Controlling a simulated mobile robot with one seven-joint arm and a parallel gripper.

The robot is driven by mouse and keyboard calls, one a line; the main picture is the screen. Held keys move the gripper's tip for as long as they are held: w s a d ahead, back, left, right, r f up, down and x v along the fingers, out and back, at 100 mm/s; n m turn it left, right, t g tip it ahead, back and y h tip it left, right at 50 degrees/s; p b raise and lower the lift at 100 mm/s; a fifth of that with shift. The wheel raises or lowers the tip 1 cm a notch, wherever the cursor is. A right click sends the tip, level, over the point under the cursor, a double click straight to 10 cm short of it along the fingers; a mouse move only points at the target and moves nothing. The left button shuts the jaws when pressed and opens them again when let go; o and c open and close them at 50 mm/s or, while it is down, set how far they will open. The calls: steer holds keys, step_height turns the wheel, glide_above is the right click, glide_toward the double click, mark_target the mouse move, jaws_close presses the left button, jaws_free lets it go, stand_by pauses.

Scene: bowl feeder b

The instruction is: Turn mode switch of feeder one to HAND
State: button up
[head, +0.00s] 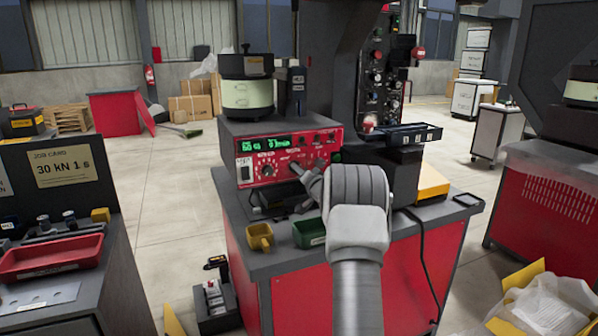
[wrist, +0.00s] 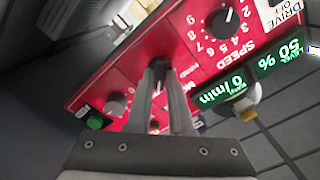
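The feeder's red control panel (head: 285,155) is on the front of a dark box under a pale bowl (head: 247,94). My gripper (wrist: 157,72) is at the panel, its two fingers close together on either side of a dark knob (wrist: 158,63). The knob sits beside a partly hidden label beginning with M and looks like the mode switch. The fingers appear shut on it. Its pointer direction and the HAND mark are not readable. In the head view my gripper (head: 302,172) covers this part of the panel.
The wrist view shows the speed knob (wrist: 222,20), green displays (wrist: 225,90), a grey knob (wrist: 117,104) and a green button (wrist: 95,122) around the fingers.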

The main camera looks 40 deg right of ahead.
jaws_close()
steer(key=shift+n, duration=0.4)
steer(key=n+b, duration=0.7)
steer(key=n, duration=1)
steer(key=shift+f, duration=0.1)
stand_by(0.3)
steer(key=o, duration=0.6)
jaws_free()
steer(key=shift+c, duration=0.2)
